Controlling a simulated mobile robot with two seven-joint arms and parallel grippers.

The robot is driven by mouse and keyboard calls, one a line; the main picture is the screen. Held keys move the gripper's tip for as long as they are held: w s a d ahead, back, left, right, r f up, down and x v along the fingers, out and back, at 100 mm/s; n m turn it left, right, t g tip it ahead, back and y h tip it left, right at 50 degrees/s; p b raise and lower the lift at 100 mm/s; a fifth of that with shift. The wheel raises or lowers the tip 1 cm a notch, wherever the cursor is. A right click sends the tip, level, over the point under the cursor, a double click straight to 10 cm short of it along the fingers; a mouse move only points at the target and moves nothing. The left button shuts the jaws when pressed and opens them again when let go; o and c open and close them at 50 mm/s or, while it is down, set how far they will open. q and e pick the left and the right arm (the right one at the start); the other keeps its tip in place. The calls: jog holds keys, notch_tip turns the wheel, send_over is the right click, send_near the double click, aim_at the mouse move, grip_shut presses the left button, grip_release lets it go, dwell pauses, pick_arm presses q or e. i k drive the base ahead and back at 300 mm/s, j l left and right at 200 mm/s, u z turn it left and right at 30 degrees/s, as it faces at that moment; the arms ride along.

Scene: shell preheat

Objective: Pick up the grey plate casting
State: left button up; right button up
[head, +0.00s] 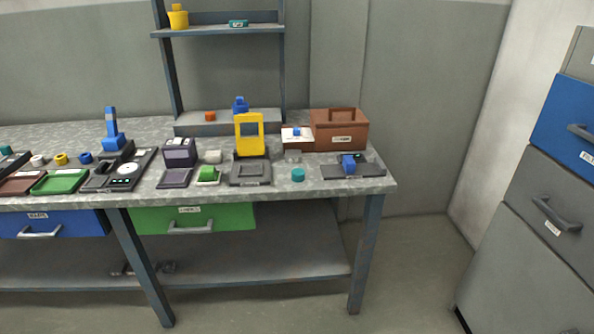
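I cannot tell for certain which thing is the grey plate casting. A dark grey square piece (250,172) lies flat on the workbench, in front of an upright yellow frame (250,135). A flat grey slab (174,179) lies to its left, in front of a grey box-shaped device (179,151). A dark flat plate (373,170) with a blue block (348,163) on it lies near the bench's right end. Neither of my grippers is in the head view.
The workbench (318,184) runs from the left edge to the middle right. A brown box (340,130), a teal cylinder (298,174) and a green tray (60,182) stand on it. A drawer cabinet (535,230) stands at right. Floor between them is clear.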

aim_at(291, 156)
jog(key=i+l+u, duration=0.2)
jog(key=l, duration=0.15)
jog(key=i+l+u, duration=0.15)
jog(key=l, duration=0.2)
jog(key=l+u, duration=0.2)
jog(key=l, duration=0.15)
jog(key=i+l+u, duration=0.2)
jog(key=l, duration=0.2)
jog(key=k, duration=0.1)
